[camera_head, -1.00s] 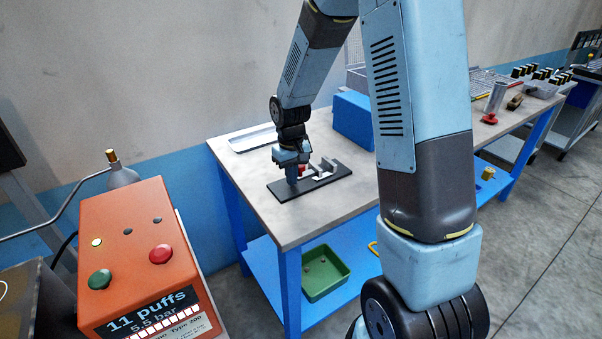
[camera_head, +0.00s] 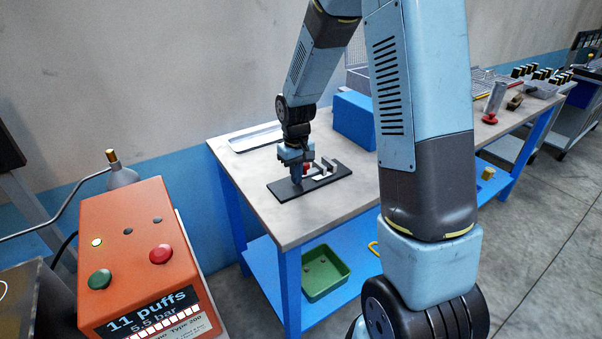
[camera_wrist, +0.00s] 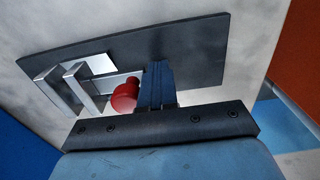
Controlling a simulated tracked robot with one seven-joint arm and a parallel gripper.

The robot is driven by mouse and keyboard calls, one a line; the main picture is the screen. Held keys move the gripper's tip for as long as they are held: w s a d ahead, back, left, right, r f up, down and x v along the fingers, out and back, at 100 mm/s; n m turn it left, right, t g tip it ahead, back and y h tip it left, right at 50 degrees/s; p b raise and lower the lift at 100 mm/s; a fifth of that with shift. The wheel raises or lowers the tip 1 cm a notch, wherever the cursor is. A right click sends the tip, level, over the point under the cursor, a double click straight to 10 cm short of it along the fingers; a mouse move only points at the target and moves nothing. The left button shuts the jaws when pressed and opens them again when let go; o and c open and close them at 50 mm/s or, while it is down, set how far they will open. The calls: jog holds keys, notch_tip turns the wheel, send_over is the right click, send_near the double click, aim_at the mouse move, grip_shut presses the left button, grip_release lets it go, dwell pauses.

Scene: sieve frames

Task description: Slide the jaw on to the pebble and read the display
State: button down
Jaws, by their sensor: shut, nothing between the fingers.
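A caliper-like gauge stands on a black base plate (camera_head: 283,190) on the bench. The plate also shows in the wrist view (camera_wrist: 195,50). Two grey metal jaws (camera_wrist: 82,88) stand up close together at its left in the wrist view, with a narrow gap between them. A red knob (camera_wrist: 125,95) sits on the bar beside them. My gripper (camera_head: 297,181) is shut and empty, low over the plate. In the wrist view its fingers (camera_wrist: 158,68) are beside the red knob, seemingly touching it. I cannot make out the pebble or a display reading.
The bench (camera_head: 250,205) has a grey tray (camera_head: 256,137) at the back left and a blue box (camera_head: 353,120) behind the gauge. A green bin (camera_head: 325,273) is on the lower shelf. An orange control box (camera_head: 140,250) stands at the front left.

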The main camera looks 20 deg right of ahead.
jog(key=shift+w+d, duration=0.15)
jog(key=shift+d, duration=0.3)
dwell(0.8)
jog(key=shift+a, duration=0.2)
jog(key=shift+s+a, duration=0.2)
jog(key=shift+a, duration=0.25)
notch_tip(320, 180, up, 7)
dwell(0.9)
jog(key=s+d+r+m+t, duration=0.2)
jog(key=s+d+r, duration=0.2)
jog(key=s+r, duration=0.75)
jog(key=s+d+r+t, duration=0.1)
jog(key=s+r, duration=0.3)
jog(key=s, duration=0.3)
jog(key=s+d+r+m+t, duration=0.1)
jog(key=s+r+t, duration=0.1)
jog(key=s+r, duration=0.2)
jog(key=shift+s+d+r+m+t, duration=0.2)
jog(key=shift+s+d+m+t, duration=0.1)
jog(key=shift+s, duration=1.25)
